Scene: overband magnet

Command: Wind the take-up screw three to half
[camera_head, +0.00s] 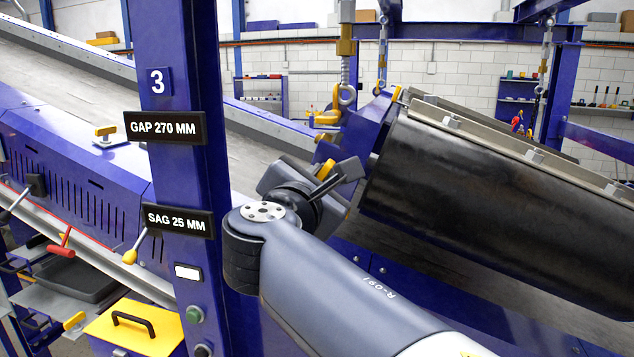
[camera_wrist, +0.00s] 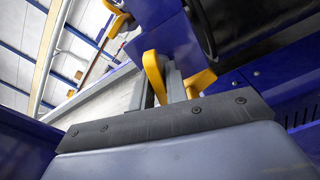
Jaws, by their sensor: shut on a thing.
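A blue post marked 3 (camera_head: 158,82) stands left of my arm in the head view. Its signs read GAP 270 MM (camera_head: 165,128) and SAG 25 MM (camera_head: 178,220). My gripper (camera_head: 325,172) is beside the post, its fingertips mostly hidden by my wrist. In the wrist view my gripper (camera_wrist: 166,78) is shut on a yellow handle (camera_wrist: 153,72), with another yellow part (camera_wrist: 200,83) showing to the right. A bit of yellow also shows by my wrist in the head view. The screw itself and its setting are hidden.
A large black drum (camera_head: 500,205) hangs close to the right of my wrist. A yellow-lidded box (camera_head: 140,325) and a red handle (camera_head: 62,243) are at lower left.

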